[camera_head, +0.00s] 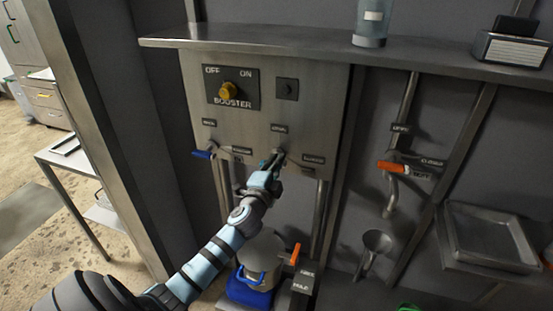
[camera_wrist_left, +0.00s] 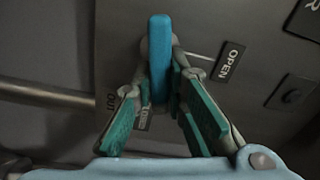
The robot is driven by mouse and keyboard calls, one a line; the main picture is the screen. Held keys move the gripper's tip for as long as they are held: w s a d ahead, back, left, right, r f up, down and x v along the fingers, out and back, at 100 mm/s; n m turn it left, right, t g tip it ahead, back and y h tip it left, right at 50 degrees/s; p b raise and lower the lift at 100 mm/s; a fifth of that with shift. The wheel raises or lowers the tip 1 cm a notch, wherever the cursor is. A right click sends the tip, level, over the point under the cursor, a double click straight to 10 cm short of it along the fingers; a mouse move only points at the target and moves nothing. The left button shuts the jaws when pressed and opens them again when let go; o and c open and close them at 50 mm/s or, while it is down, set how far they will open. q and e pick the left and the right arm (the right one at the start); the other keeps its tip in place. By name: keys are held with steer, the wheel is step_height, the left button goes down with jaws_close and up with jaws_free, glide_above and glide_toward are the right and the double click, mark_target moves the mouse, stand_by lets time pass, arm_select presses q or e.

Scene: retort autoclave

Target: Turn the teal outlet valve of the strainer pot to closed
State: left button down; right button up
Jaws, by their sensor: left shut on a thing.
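The teal valve handle (camera_wrist_left: 159,50) shows in the left wrist view as a straight bar running up the picture from between my left gripper's fingers. My left gripper (camera_wrist_left: 158,80) is shut on it, with a green-padded finger on each side. In the head view my left gripper (camera_head: 273,163) reaches the lower part of the metal panel and mostly hides the handle. My right gripper is not in view.
A blue lever (camera_head: 203,154) is left of my gripper. A yellow booster knob (camera_head: 229,90) is above it. Another orange lever (camera_head: 391,167) is on pipework at the right. A shelf (camera_head: 300,48) overhangs the panel.

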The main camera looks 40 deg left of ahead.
arm_select(q)
steer(key=shift+f+m+p, duration=0.2)
steer(key=shift+m+p, duration=0.25)
steer(key=shift+m, duration=0.85)
steer(key=c, duration=1.6)
jaws_free()
steer(key=v, duration=1.2)
steer(key=shift+w, duration=0.1)
